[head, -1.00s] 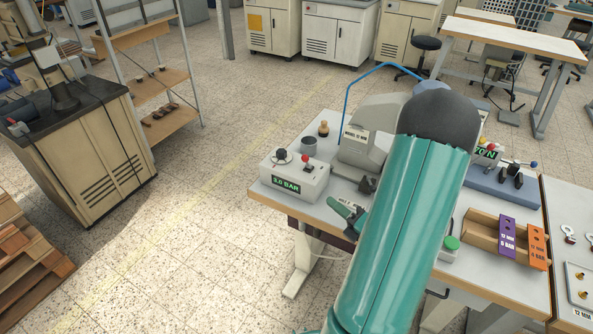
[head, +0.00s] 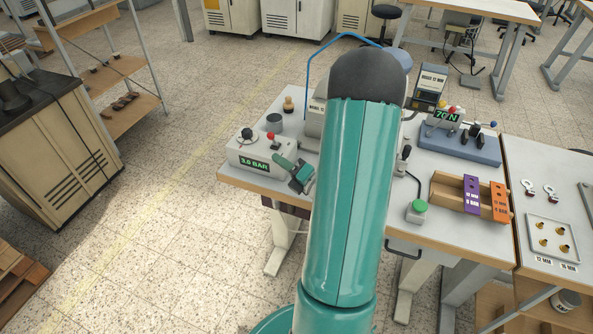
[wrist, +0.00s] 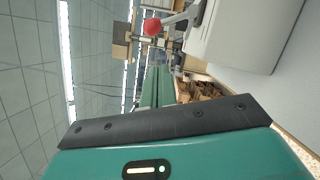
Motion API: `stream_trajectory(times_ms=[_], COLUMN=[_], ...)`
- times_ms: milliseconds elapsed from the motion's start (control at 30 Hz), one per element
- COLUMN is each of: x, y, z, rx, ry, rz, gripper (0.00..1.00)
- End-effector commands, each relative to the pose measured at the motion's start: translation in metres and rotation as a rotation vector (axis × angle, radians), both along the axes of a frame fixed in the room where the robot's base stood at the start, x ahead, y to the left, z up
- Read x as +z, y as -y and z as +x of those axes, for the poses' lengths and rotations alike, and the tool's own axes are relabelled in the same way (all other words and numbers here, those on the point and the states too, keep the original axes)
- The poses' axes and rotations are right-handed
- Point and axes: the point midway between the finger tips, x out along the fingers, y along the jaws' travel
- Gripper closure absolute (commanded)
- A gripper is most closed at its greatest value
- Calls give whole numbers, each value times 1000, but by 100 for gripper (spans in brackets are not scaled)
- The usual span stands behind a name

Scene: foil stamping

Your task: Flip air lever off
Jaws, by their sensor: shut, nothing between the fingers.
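The air lever has a red knob (head: 270,136) and a short metal stem, standing up from the top of the white air box (head: 240,155). The box display reads 3.0 BAR. A black round knob (head: 246,133) is to the lever's left. My gripper (head: 290,169) is close to the right side of the box, lower than the red knob; I cannot tell whether it touches the box. In the wrist view, my gripper (wrist: 165,126) is shut and empty. The red knob (wrist: 152,27) and its stem appear beyond it, apart from it, with the white box (wrist: 245,35) at right.
A grey cup (head: 275,123) and a wooden-handled stamp (head: 288,104) stand behind the box. The press is partly hidden behind my arm. A green button (head: 419,206) and a wooden block holder (head: 447,191) are to the right. Open floor lies left of the table (head: 235,178).

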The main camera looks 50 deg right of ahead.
Motion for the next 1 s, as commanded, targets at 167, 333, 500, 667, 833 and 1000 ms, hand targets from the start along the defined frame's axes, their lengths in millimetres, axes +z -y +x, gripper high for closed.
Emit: stream_trajectory(times_ms=[167,333,500,667,833,1000], x=[10,14,15,14,15,17], y=[14,23,25,25,25,26], z=[23,33,35,34,34,35], rx=[0,0,0,0,0,-1], ry=[1,0,-1,-1,-3,-14], rz=[-3,-1,0,1,9,42], gripper=[100,100,100,100,100,100])
